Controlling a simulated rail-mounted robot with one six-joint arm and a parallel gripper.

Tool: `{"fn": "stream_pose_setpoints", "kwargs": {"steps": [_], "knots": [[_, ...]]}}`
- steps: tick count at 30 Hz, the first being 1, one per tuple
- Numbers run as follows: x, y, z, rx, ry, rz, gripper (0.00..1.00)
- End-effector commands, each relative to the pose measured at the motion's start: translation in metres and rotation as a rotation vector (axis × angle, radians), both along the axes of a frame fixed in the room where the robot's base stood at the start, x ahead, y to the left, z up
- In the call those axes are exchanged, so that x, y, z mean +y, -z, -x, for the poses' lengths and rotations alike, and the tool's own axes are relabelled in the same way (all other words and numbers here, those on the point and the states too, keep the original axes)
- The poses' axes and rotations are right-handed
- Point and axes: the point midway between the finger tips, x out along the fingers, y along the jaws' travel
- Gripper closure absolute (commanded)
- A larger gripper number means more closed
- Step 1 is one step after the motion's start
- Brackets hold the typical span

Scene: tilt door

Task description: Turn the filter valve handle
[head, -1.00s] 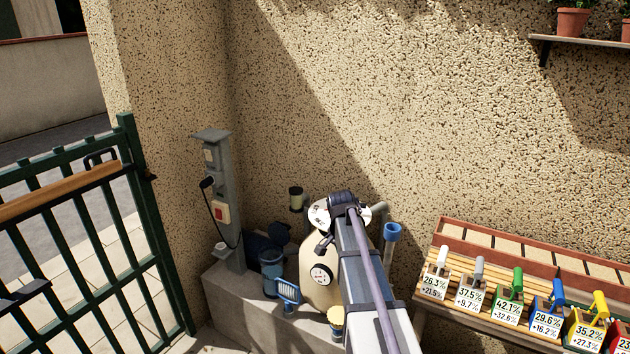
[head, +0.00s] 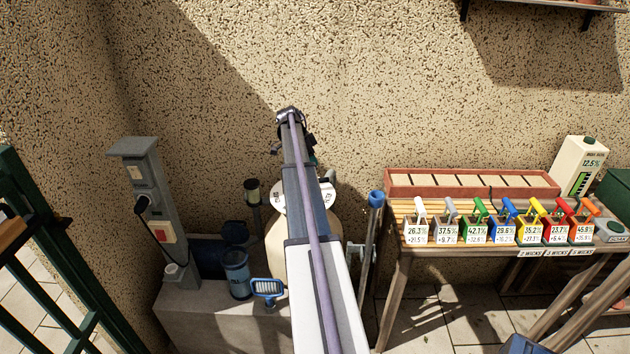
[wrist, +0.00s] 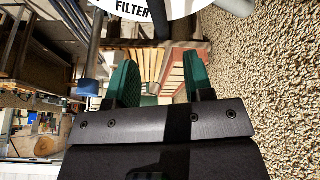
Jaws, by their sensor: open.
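The filter tank (head: 275,243) is a cream vessel, largely hidden behind my arm. Its white valve disc (head: 277,194) shows on both sides of the arm. In the wrist view the disc's edge (wrist: 130,10), lettered FILTER, fills the top. A dark bar (wrist: 159,22) hangs into view at the disc's edge; it may be the valve handle, but I cannot tell. My gripper (wrist: 160,82) is open, its two green fingers apart with nothing between them. In the head view the arm's end is above the disc in the picture, and the fingers are mostly hidden.
A blue-capped pipe (head: 376,200) stands right of the tank. A slatted bench (head: 398,252) with coloured tagged boxes and a long planter (head: 470,183) is further right. A grey socket post (head: 150,200) and a green gate (head: 45,270) are left. A pebbled wall (head: 400,90) stands behind.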

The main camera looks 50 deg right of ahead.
Motion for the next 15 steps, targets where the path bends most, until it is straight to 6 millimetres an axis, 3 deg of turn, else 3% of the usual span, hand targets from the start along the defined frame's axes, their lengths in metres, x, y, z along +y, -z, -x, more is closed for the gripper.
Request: {"fn": "stream_pose_setpoints", "kwargs": {"steps": [1,7,11,15], "knots": [[-0.002,0.020,0.003,0.000,0.001,0.000,0.53],[-0.015,0.067,0.016,0.000,-0.001,0.000,0.53],[-0.021,0.083,0.022,0.000,-0.001,0.000,0.53],[-0.023,0.083,0.024,0.001,-0.002,-0.001,0.53]]}}
